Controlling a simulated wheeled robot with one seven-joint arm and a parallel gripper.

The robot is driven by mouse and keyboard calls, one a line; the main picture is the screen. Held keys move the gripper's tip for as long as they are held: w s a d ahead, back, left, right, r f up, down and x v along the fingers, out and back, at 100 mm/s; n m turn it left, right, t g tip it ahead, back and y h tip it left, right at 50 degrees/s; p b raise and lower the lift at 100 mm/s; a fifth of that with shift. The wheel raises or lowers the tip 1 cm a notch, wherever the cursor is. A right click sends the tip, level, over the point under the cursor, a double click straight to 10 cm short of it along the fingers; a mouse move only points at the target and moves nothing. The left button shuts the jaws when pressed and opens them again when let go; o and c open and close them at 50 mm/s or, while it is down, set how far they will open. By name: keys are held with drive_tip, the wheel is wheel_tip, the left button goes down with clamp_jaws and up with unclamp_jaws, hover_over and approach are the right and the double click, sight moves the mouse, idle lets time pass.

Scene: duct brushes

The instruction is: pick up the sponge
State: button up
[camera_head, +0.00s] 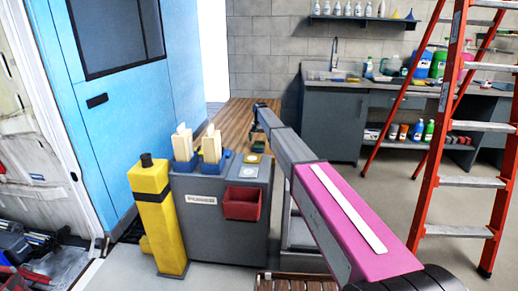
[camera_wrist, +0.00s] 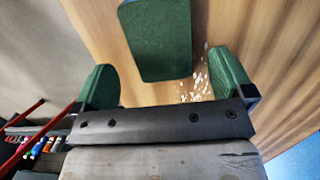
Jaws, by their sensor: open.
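A dark green block, which looks like the sponge (camera_wrist: 155,42), lies on a wood-grained surface (camera_wrist: 100,30) at the top middle of the wrist view. Its top end runs to the frame edge. My gripper (camera_wrist: 163,62) is open, with one green-padded finger on each side of the picture. The near end of the sponge shows between the two fingers, with space on both sides and no visible contact. The height between fingers and sponge is hard to judge. In the head view my arm reaches toward the wooden counter, and I cannot make out the sponge clearly there.
White flecks (camera_wrist: 198,85) lie on the wood beside the sponge. A grey cabinet (camera_head: 225,215) with a red bin (camera_head: 242,203) and a yellow post (camera_head: 158,215) stand left of my arm. An orange ladder (camera_head: 440,130) stands right. A workbench (camera_head: 332,120) is behind.

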sight(259, 145)
drive_tip(key=f, duration=0.2)
drive_tip(key=s+f, duration=0.1)
drive_tip(key=f, duration=0.1)
drive_tip(key=shift+a+f, duration=0.1)
drive_tip(key=shift+f, duration=0.1)
drive_tip(key=c, duration=1.1)
drive_tip(key=shift+o, duration=0.2)
drive_tip(key=shift+r, duration=0.2)
drive_tip(key=shift+r, duration=0.45)
drive_tip(key=r, duration=0.3)
drive_tip(key=shift+s+a+r, duration=0.25)
drive_tip(key=shift+s+a, duration=0.1)
drive_tip(key=s+a+r, duration=0.6)
drive_tip(key=s+a, duration=0.1)
drive_tip(key=a, duration=0.1)
drive_tip(key=shift+r, duration=0.15)
